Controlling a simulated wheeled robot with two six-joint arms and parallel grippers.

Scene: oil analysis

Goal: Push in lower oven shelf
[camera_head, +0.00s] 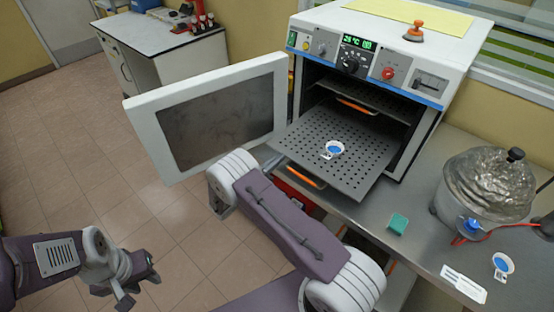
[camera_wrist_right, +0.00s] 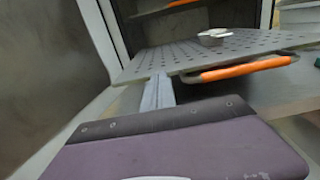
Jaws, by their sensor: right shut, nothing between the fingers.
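The lower oven shelf (camera_head: 358,158) is a perforated grey plate, pulled well out of the oven (camera_head: 440,52). Its orange front handle (camera_head: 305,175) shows in the head view and at the right of the shelf in the right wrist view (camera_wrist_right: 240,69). A small white cup with a blue inside (camera_head: 334,149) stands on the shelf. My right gripper (camera_wrist_right: 158,84) is shut and empty near the shelf's front left corner; I cannot tell whether it touches. My arm hides it in the head view. My left gripper (camera_head: 138,287) is open and empty over the floor at lower left.
The oven door (camera_head: 215,115) stands wide open to the left. An upper shelf with an orange handle (camera_head: 357,105) is inside the oven. On the counter are a teal block (camera_head: 398,224), a glass vessel (camera_head: 487,186) and another blue-filled cup (camera_head: 502,264).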

